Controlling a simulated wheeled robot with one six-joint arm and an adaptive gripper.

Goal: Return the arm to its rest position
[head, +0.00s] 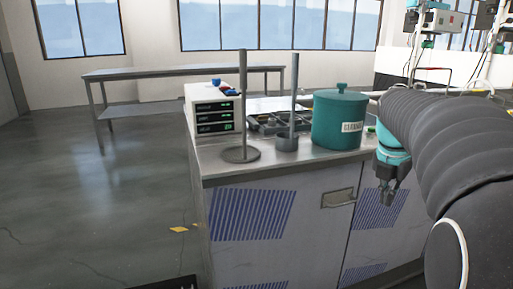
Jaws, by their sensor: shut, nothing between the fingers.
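My arm (440,150) comes in from the right edge in a dark ribbed sleeve and fills much of the right side. My gripper (391,184) hangs from its teal wrist, fingers pointing down, in front of the cabinet's right part. It is shut and holds nothing. The teal lidded pot (339,122) with a white label stands on the bench top just left of the wrist.
The steel-topped cabinet (275,160) carries two upright rods on round bases (241,154) (287,143), a white unit with green displays (213,115) and a dark tray (268,122). A long table (180,71) stands behind. The floor (90,180) at left is clear.

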